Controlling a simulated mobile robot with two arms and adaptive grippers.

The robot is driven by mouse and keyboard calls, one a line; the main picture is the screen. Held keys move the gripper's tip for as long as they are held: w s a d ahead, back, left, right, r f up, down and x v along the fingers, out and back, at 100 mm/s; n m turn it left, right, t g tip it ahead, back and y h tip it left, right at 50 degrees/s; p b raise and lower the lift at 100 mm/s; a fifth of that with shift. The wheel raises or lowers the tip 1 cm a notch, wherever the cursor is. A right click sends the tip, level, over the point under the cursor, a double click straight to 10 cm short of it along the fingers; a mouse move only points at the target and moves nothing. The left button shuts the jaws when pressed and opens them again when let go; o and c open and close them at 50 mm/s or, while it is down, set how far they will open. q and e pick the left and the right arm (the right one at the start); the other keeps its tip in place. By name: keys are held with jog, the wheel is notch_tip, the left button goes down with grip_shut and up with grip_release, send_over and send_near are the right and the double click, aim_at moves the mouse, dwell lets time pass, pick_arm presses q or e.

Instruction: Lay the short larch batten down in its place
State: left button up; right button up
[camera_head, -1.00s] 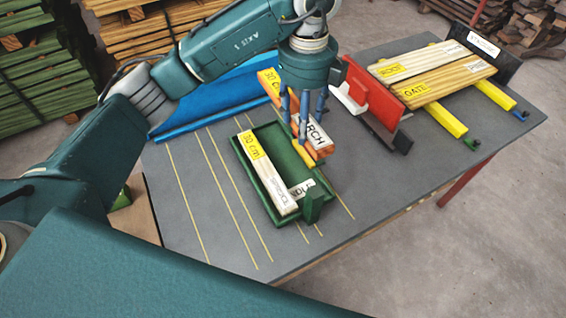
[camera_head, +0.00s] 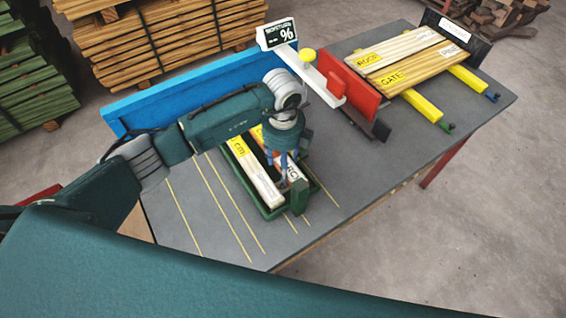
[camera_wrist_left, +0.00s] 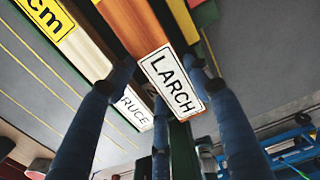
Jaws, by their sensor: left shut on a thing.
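The short larch batten (camera_head: 294,172) is orange-brown with a white LARCH label and lies lengthwise within the green tray's outline, beside the pale spruce batten (camera_head: 259,182). My left gripper (camera_head: 281,183) is shut on it from above. In the left wrist view my left gripper (camera_wrist_left: 160,90) has blue-grey fingers on both sides of the larch batten (camera_wrist_left: 133,25), near its LARCH label. The green tray (camera_head: 271,215) shows at its near end and sides. I cannot tell whether the larch batten touches the tray floor. My right gripper is not in view.
A white moisture meter stand (camera_head: 310,75) and a red upright plate (camera_head: 350,85) stand right of the tray. Labelled boards (camera_head: 425,65) rest on yellow bars (camera_head: 410,98) at the back right. A blue fence (camera_head: 190,88) runs behind. The table's left part, with yellow lines, is clear.

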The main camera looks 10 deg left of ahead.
pick_arm(q)
jog(key=shift+o, duration=0.2)
jog(key=shift+f, duration=0.65)
jog(key=o, duration=0.9)
jog(key=shift+f, duration=0.2)
jog(key=o, duration=0.4)
jog(key=shift+r, duration=0.2)
